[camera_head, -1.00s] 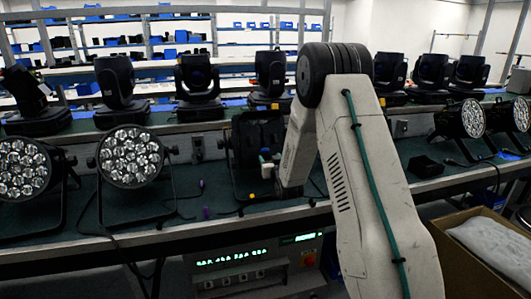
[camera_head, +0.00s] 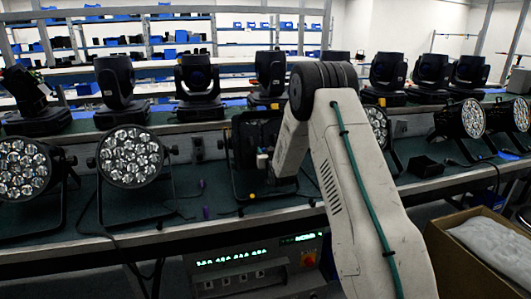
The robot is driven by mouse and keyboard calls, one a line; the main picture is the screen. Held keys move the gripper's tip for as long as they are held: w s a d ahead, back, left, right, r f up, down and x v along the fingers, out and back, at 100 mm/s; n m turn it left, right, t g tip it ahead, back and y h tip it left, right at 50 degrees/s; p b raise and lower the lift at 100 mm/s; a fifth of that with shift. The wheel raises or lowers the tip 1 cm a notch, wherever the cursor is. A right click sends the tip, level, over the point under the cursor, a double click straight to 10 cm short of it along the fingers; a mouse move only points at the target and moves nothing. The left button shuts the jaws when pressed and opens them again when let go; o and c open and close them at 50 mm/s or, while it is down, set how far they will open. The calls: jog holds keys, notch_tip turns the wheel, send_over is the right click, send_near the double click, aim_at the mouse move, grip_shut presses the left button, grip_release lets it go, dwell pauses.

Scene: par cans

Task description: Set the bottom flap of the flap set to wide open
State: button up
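The flap set (camera_head: 244,135) looks to be the dark, square-framed unit standing on the bench in the middle of the head view, left of my arm. My forearm covers its right side, and its separate flaps are too dark and small to tell apart. The bottom flap's angle cannot be made out. My gripper (camera_head: 266,166) is at the front of this dark unit, close to its lower middle. Only a small pale part of it shows beside the arm. I cannot tell whether its fingers are open, shut or touching a flap.
Round LED par cans (camera_head: 131,157) stand on the green bench (camera_head: 190,215) at left, with more at right. Moving-head lights (camera_head: 198,85) line the back. A powered rack unit (camera_head: 240,262) sits below the bench edge. An open cardboard box (camera_head: 470,262) stands at front right.

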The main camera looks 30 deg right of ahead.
jog(key=shift+c, duration=1.4)
jog(key=shift+s+f, duration=0.1)
jog(key=shift+s, duration=0.05)
jog(key=shift+s+a+f+t+h, duration=0.15)
jog(key=shift+s+f+t+h, duration=0.3)
jog(key=shift+t, duration=0.8)
jog(key=shift+s+a+f+t+h, duration=0.15)
jog(key=shift+s+f+t+h, duration=0.3)
jog(key=shift+t, duration=0.75)
jog(key=shift+s+a+f+t+h, duration=0.2)
jog(key=shift+s+t, duration=0.4)
jog(key=shift+t, duration=0.65)
jog(key=o, duration=1)
